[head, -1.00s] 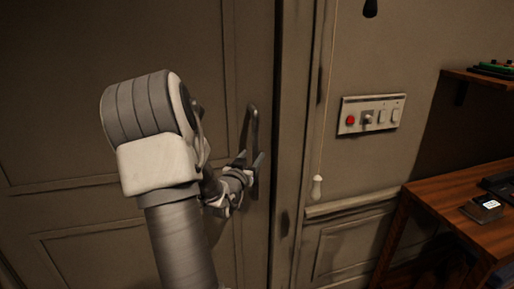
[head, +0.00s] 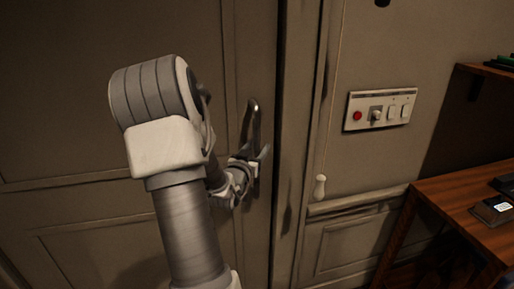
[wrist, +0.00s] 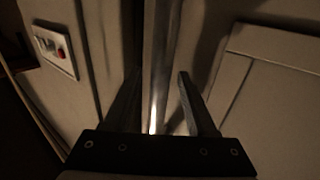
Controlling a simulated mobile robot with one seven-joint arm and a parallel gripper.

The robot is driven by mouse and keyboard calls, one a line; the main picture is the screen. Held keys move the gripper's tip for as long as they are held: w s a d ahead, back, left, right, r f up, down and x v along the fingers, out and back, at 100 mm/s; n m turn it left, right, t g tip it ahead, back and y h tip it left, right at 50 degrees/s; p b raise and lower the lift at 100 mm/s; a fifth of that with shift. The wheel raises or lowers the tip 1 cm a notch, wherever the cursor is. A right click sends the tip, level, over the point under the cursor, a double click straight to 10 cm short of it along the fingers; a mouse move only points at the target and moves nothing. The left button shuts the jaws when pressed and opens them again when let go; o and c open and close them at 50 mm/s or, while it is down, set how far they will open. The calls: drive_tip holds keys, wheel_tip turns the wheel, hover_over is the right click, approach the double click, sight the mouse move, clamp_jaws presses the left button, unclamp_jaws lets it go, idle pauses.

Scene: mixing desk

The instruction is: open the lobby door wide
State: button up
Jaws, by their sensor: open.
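The lobby door (head: 110,140) is a panelled, grey-brown door that looks shut in its frame, filling the left of the head view. Its upright bar handle (head: 253,118) is near the door's right edge. My gripper (head: 258,158) is at the lower part of the handle. In the wrist view the handle (wrist: 158,70) runs up between the two open fingers of my gripper (wrist: 155,95), with a gap visible on either side. Whether either finger touches the handle I cannot tell. My arm covers part of the door.
Right of the door frame is a wall panel (head: 380,109) with a red button and switches; it also shows in the wrist view (wrist: 55,50). A white pull knob (head: 320,187) hangs beside the frame. A wooden desk (head: 455,205) stands at the right.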

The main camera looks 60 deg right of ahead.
drive_tip(key=shift+c, duration=0.4)
clamp_jaws()
idle(0.9)
